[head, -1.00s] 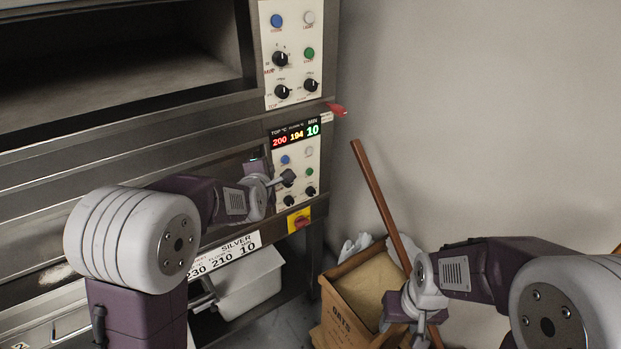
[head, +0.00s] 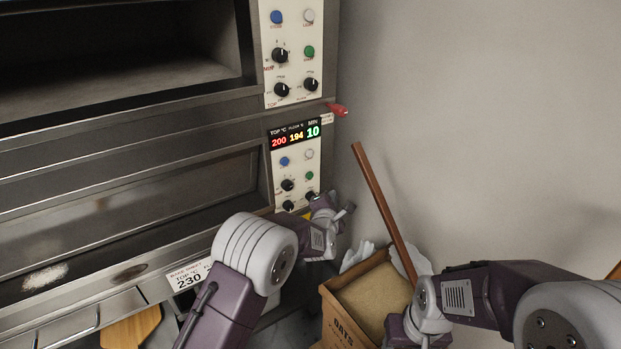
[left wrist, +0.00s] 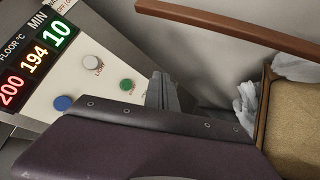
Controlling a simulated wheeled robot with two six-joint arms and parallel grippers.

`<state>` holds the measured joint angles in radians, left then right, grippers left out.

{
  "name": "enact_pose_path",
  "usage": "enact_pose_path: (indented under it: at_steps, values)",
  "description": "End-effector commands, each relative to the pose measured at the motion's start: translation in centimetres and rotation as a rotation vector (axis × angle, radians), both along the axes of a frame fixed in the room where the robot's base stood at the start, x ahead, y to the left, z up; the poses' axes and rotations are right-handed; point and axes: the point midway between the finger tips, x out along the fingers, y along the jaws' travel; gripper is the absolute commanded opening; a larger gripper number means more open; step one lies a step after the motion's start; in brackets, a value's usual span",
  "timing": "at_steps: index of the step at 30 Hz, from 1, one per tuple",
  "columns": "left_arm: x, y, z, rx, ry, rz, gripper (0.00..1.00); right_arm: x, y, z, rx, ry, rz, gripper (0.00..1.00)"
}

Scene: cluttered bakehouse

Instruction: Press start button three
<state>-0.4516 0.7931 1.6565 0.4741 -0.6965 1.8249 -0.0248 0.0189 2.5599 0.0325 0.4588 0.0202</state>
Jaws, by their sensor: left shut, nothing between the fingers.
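The lower oven control panel has a green button (head: 309,175) on its right side, under a white button (head: 309,154). A blue button (head: 284,161) is to its left. In the left wrist view the green button (left wrist: 127,85) shows beside my gripper. My left gripper (head: 343,212) is shut and empty, just right of and below the panel's lower right corner, apart from the green button. Its grey fingers (left wrist: 163,92) show in the left wrist view. My right gripper (head: 408,332) is low, near a paper sack; its fingers are not clear. I cannot tell which button is number three.
The lit display (head: 295,134) reads 200, 194, 10. Black knobs (head: 288,185) sit below the buttons. An upper panel has another green button (head: 309,51). A wooden pole (head: 385,212) and sack (head: 370,300) stand right.

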Motion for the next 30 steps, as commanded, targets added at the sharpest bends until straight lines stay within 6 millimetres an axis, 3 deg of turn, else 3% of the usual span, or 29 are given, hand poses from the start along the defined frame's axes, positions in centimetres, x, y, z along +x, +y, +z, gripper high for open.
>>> enact_pose_path:
  at_steps: [5, 16, 21, 30]
  values:
    - [0.8, 0.6, 0.1, -0.001, 0.000, 0.003, 0.00, 0.0, 0.0, 0.2, 0.000, 0.000, 0.000, 0.52]
    - [5.0, 3.8, 0.1, 0.000, 0.000, 0.004, 0.00, 0.0, 0.0, 0.9, 0.000, 0.000, 0.000, 0.52]
    - [6.5, 4.8, -0.3, -0.002, 0.000, 0.002, 0.00, 0.0, 0.0, -0.4, 0.000, 0.000, 0.000, 0.52]
    - [7.2, 5.3, 0.0, 0.001, 0.000, 0.001, 0.00, 0.0, 0.0, -0.6, 0.000, 0.000, 0.000, 0.52]
